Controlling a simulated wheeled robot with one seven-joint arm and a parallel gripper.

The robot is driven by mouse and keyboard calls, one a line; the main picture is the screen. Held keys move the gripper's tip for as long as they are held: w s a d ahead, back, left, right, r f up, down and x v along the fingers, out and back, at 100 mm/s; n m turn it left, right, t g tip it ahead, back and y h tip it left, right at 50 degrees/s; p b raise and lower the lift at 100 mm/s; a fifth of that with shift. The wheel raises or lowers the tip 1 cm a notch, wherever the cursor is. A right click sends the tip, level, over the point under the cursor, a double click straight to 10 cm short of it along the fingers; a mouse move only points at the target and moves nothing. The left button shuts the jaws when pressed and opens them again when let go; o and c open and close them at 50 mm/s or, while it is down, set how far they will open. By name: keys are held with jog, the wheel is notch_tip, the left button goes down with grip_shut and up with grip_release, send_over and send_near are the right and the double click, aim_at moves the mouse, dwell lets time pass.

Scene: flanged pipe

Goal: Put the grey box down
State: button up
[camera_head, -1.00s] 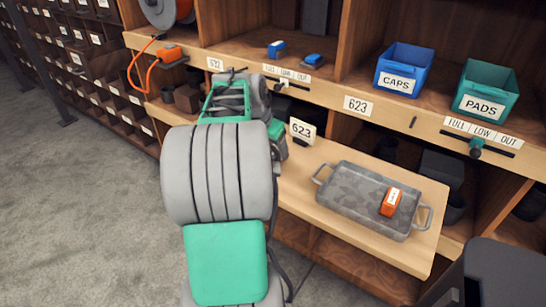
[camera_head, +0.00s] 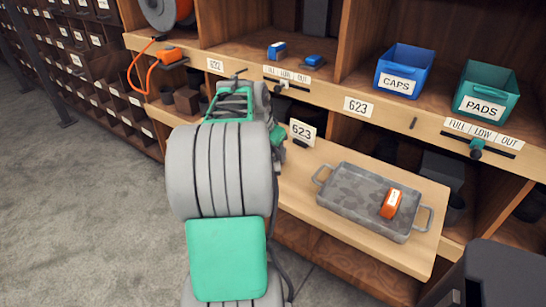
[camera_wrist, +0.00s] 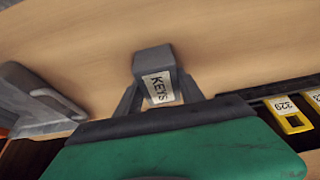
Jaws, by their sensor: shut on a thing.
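A small grey box (camera_wrist: 155,62) with a "KEYS" label shows in the wrist view. My gripper (camera_wrist: 160,88) is shut on it, with one dark finger on each side. Pale wood of the pull-out board (camera_wrist: 225,45) fills the picture behind the box. I cannot tell whether the box touches the board.
A grey metal tray (camera_head: 350,190) with an orange block (camera_head: 391,204) lies on the board; its edge shows in the wrist view (camera_wrist: 35,95). Blue (camera_head: 404,70) and teal (camera_head: 486,90) bins sit on the shelf above.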

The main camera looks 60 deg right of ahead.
grip_shut()
jog(key=shift+r, duration=0.15)
